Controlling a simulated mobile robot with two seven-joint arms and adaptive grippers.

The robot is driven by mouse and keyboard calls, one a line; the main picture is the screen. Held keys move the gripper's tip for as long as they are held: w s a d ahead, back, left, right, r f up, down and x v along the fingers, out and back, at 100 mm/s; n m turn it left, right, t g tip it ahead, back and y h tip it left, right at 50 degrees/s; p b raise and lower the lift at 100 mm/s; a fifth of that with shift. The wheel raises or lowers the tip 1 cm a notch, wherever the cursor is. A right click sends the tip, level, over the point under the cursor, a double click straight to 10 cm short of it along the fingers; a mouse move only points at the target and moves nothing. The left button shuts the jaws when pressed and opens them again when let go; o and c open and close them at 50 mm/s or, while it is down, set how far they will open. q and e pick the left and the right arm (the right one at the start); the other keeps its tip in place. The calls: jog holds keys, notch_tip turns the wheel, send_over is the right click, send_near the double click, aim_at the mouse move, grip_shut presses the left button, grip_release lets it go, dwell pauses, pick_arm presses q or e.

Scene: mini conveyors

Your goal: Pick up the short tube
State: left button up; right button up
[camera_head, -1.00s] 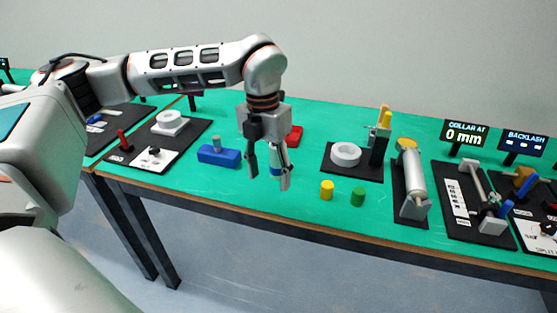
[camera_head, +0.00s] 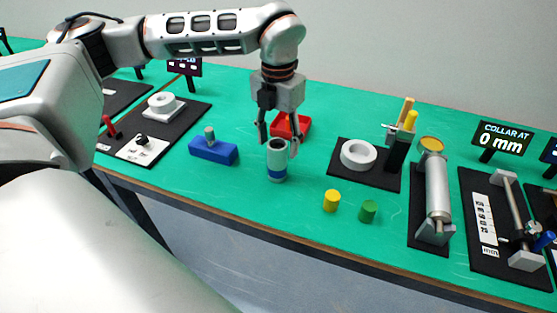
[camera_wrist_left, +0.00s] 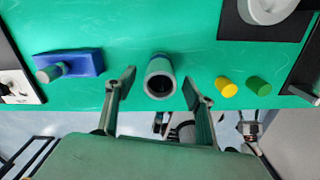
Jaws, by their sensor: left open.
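The short tube (camera_head: 277,161) is a grey hollow cylinder with a blue band, standing upright on the green table in the head view. Its open round mouth (camera_wrist_left: 160,77) faces the camera in the left wrist view. My left gripper (camera_head: 278,143) is open and empty. Its two fingers come down on either side of the tube's top in the head view. In the left wrist view, the fingertips (camera_wrist_left: 159,82) also lie left and right of the tube, with a gap on each side. How far down the fingers reach beside it is hard to tell. My right gripper is not in view.
A blue block with a grey peg (camera_head: 213,151) stands left of the tube. A red tray (camera_head: 302,119) lies behind it. Yellow (camera_head: 331,201) and green (camera_head: 368,211) cylinders stand front right. A black board with a white ring (camera_head: 358,154) is at the right.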

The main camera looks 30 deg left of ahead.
aim_at(277, 161)
pick_arm(q)
jog(key=f, duration=0.4)
jog(key=shift+s+f, duration=0.3)
jog(key=shift+f, duration=0.05)
jog(key=shift+w+f, duration=0.1)
jog(key=shift+f, duration=0.1)
jog(key=shift+c, duration=0.3)
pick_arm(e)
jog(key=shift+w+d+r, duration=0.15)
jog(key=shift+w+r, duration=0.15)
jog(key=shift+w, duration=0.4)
pick_arm(q)
jog(key=c, duration=1.3)
jog(key=shift+c, duration=0.2)
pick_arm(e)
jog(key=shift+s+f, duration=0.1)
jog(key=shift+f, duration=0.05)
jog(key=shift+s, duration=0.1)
